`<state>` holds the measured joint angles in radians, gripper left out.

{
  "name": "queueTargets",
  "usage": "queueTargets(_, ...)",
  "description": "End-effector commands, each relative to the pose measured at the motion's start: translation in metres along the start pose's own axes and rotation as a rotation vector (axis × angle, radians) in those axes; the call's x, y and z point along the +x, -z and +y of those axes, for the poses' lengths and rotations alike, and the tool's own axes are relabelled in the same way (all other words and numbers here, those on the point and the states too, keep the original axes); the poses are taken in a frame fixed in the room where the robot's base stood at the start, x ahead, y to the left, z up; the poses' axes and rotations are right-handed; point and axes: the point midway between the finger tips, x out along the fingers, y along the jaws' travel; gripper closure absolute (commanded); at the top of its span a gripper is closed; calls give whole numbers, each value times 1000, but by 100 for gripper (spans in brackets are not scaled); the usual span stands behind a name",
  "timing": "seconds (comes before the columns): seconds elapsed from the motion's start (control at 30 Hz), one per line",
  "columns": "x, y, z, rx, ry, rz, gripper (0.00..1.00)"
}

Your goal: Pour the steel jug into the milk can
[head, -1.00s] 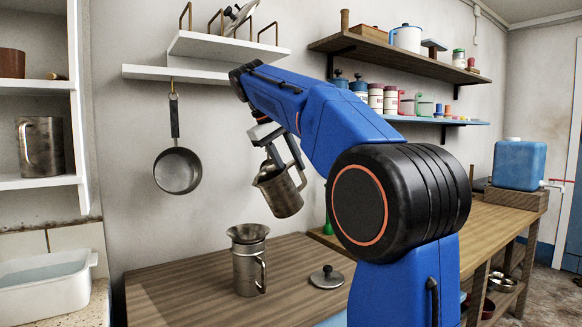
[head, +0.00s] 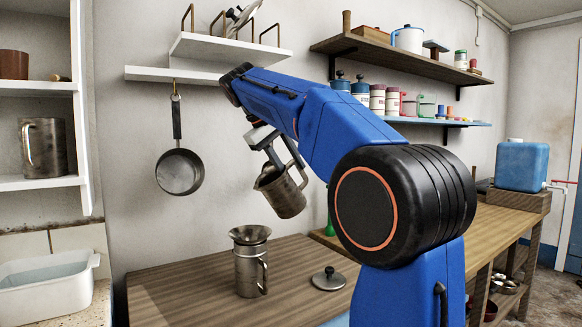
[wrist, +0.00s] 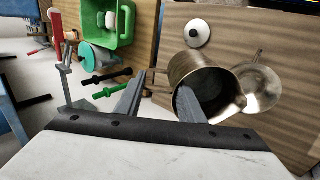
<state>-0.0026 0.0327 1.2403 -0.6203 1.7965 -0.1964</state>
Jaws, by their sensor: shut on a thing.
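The steel jug (head: 284,195) hangs in the air in my gripper (head: 286,163), tilted, above and a little right of the milk can in the head view. In the wrist view the jug (wrist: 208,78) shows its open mouth, and my gripper (wrist: 161,84) is shut on it, one finger reaching across its mouth. The milk can (head: 249,270), a metal can with a flared top and side handle, stands upright on the wooden counter. It also shows beside the jug in the wrist view (wrist: 262,82). No stream of liquid is visible.
A round lid (head: 328,279) lies on the counter (head: 185,291) right of the can. A pan (head: 179,172) hangs on the wall behind, under a white shelf (head: 190,76). A green container (wrist: 110,22) shows in the wrist view. The counter left of the can is clear.

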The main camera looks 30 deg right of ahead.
Motion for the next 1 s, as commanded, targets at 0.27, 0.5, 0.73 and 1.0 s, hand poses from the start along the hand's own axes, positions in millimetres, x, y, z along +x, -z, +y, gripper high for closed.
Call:
queueTargets(0.27,0,0,0,1,0,1,100)
queueTargets(0.5,-3,0,-2,0,-36,1,100)
queueTargets(0.73,-7,0,-5,-1,-89,2,100)
queueTargets(1.0,-7,0,-4,1,-101,1,100)
